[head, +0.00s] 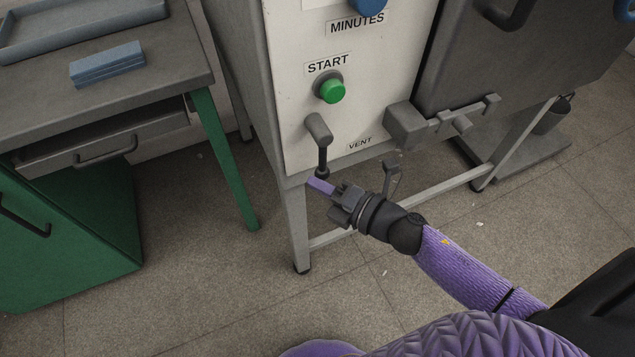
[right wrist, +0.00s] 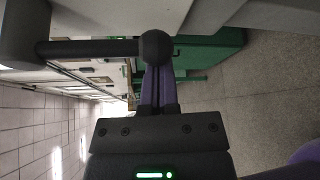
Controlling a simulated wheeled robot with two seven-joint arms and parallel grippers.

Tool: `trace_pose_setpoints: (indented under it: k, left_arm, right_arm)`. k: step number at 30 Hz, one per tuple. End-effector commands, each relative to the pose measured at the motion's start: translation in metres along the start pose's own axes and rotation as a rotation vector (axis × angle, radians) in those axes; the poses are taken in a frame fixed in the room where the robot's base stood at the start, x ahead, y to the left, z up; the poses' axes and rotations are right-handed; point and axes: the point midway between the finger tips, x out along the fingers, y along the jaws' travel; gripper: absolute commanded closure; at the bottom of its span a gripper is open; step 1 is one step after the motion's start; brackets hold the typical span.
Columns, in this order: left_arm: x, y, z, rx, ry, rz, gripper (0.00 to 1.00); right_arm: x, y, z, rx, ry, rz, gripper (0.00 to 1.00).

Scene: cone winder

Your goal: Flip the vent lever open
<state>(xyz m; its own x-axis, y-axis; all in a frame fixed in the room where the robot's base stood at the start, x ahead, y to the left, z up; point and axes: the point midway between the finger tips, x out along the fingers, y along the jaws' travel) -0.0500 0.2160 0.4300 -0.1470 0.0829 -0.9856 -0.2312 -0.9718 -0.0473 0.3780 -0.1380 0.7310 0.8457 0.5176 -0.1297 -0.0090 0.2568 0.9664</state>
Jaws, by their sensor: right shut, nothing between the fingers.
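My right gripper (head: 318,185) has purple fingers, shut and empty, right by the knob. They also show in the right wrist view (right wrist: 155,75). I cannot tell whether they touch the knob. My left gripper is out of view.
A green START button (head: 332,90) sits above the lever. A grey latch (head: 440,124) juts out at right, under the dark door (head: 500,60). A workbench with a blue block (head: 106,64) and tray stands at left. Floor is open below.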

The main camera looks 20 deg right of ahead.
Motion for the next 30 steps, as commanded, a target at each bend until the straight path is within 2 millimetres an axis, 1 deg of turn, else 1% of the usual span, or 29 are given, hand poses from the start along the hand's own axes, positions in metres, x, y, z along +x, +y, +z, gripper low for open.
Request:
trace_pose_setpoints:
  k: [8,14,21,30]
  left_arm:
    - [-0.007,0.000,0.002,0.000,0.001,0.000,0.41]
    - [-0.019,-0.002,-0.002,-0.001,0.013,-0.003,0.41]
    - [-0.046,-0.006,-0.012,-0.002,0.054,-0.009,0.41]
    - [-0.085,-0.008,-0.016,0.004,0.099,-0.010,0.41]
  right_arm:
    - [-0.003,-0.001,0.005,-0.046,-0.001,-0.027,1.00]
    - [-0.007,-0.001,0.014,-0.125,-0.002,-0.072,1.00]
    - [-0.018,-0.001,0.032,-0.303,-0.002,-0.175,1.00]
    - [-0.032,0.003,0.057,-0.551,-0.003,-0.320,1.00]
